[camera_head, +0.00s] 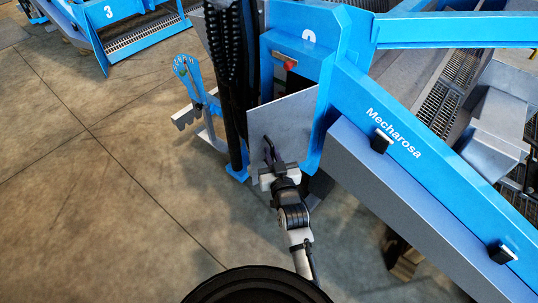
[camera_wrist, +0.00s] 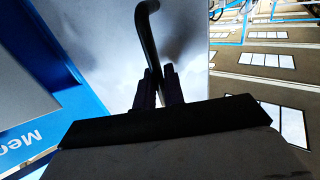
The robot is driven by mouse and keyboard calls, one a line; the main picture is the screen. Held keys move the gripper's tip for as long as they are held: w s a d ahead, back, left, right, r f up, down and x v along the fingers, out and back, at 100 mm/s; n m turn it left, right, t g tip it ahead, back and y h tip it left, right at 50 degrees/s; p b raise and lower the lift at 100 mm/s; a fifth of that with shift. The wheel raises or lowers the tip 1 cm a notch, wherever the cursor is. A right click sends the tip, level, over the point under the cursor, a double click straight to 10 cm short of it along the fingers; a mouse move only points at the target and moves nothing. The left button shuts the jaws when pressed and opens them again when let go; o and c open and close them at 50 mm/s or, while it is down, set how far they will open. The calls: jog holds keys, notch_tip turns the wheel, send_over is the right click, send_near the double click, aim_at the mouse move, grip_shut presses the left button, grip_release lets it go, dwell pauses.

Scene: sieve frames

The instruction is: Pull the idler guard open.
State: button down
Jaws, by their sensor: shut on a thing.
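The idler guard (camera_head: 290,120) is a plain grey panel on the blue machine frame, seen below the red knob. It stands at an angle to the frame, with a dark gap behind its top edge, so it looks partly open. Its dark bent handle (camera_head: 268,146) is on the near face. My gripper (camera_head: 272,163) is shut on this handle at its lower part. In the wrist view the guard (camera_wrist: 105,45) fills the middle, and the handle (camera_wrist: 148,35) runs down between my two dark fingertips (camera_wrist: 158,80). The guard's hinge is not clear.
A dark upright post (camera_head: 232,90) stands just left of the guard. A blue stand with a round head (camera_head: 186,68) is farther left. The blue beam (camera_head: 400,135) and grey side panel (camera_head: 400,200) lie to the right. Open concrete floor (camera_head: 110,200) spreads to the left.

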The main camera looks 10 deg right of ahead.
jog(key=shift+s+d+y, duration=0.25)
jog(key=shift+d+y, duration=0.05)
jog(key=shift+d, duration=0.15)
jog(key=c, duration=1.9)
grip_release()
jog(key=shift+a, duration=0.1)
jog(key=shift+s, duration=0.1)
